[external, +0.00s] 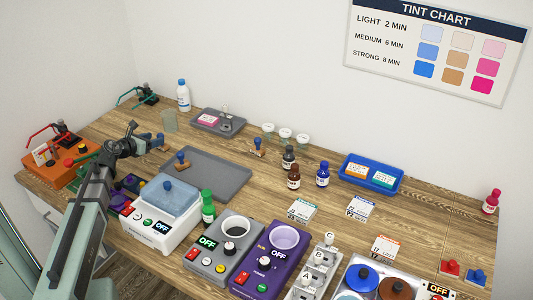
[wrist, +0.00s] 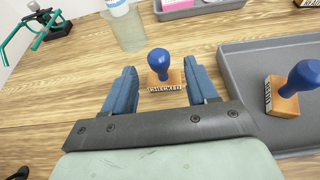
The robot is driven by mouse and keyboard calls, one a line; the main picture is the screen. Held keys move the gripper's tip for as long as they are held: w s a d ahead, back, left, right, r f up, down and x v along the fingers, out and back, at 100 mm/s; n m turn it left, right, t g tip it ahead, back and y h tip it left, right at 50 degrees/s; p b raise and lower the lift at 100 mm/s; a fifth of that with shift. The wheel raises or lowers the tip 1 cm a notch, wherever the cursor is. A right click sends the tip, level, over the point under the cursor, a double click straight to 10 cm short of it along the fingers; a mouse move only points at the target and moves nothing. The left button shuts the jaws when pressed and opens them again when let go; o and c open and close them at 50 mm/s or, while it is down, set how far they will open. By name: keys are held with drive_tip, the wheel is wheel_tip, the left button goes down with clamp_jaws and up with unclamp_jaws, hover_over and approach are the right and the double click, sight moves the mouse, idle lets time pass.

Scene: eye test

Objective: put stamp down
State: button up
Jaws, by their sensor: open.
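A stamp with a blue knob and a wooden block marked "CHECKED" (wrist: 163,66) stands upright on the wooden table in the wrist view. My gripper (wrist: 160,72) is open, with one blue finger on each side of this stamp and a visible gap to each. In the external view my gripper (external: 158,144) is low over the table, left of the grey tray. A second blue-knobbed stamp (wrist: 290,88) stands on the grey tray (wrist: 245,75) to the right; it also shows in the external view (external: 182,161). A third stamp (external: 257,148) stands behind the tray.
A clear beaker (wrist: 127,28) and a white bottle (external: 183,95) stand behind my gripper. A small grey tray (external: 215,130) with a pink pad is at the back. Much of the tray is bare.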

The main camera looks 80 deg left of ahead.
sight(158, 135)
drive_tip(key=x, duration=0.4)
drive_tip(key=shift+w+a+r, duration=0.1)
drive_tip(key=shift+w+a, duration=0.2)
drive_tip(key=shift+a, duration=0.1)
drive_tip(key=shift+c, duration=0.2)
drive_tip(key=c, duration=1)
drive_tip(key=shift+r, duration=0.15)
wheel_tip(158, 135, up, 10)
drive_tip(key=shift+f, duration=0.15)
